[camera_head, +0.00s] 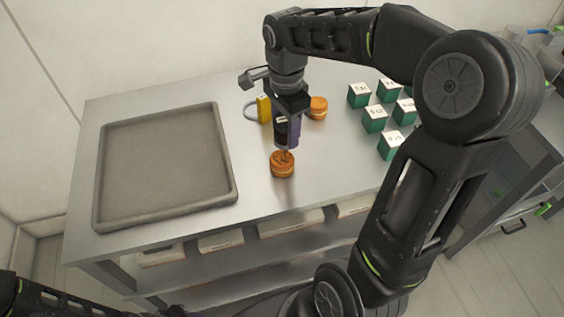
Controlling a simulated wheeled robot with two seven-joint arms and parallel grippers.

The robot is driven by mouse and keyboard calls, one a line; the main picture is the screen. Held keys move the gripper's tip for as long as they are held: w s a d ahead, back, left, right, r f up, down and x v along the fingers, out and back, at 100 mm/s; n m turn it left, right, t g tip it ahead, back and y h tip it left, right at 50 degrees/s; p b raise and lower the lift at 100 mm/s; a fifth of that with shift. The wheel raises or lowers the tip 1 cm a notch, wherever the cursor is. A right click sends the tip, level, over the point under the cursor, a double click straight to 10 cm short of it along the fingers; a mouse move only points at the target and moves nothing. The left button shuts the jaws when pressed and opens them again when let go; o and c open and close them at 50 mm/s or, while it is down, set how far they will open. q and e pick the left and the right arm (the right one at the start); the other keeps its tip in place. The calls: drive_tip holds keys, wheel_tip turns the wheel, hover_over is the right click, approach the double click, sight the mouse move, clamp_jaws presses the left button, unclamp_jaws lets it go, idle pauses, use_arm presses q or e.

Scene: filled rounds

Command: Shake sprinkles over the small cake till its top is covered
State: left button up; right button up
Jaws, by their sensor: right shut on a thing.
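A small round orange-brown cake (282,168) stands on the metal table, with some dark marks on its top. My right gripper (287,112) is shut on a dark purple sprinkle shaker (293,132) and holds it just above the cake, over its far side. The shaker's lower end is close to the cake top; I cannot tell whether they touch. Whether sprinkles are falling is too small to tell. My left gripper is not in view; only part of my left arm shows at the lower left.
A second orange-brown cake (318,106) stands behind the shaker. A yellow object (264,109) with a grey loop is just left of the gripper. A large grey tray (228,172) fills the table's left. Several green labelled boxes (374,121) stand at right.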

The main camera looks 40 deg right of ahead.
drive_tip(key=shift+r, duration=0.2)
drive_tip(key=shift+r+p, duration=1.9)
drive_tip(key=shift+r, duration=0.45)
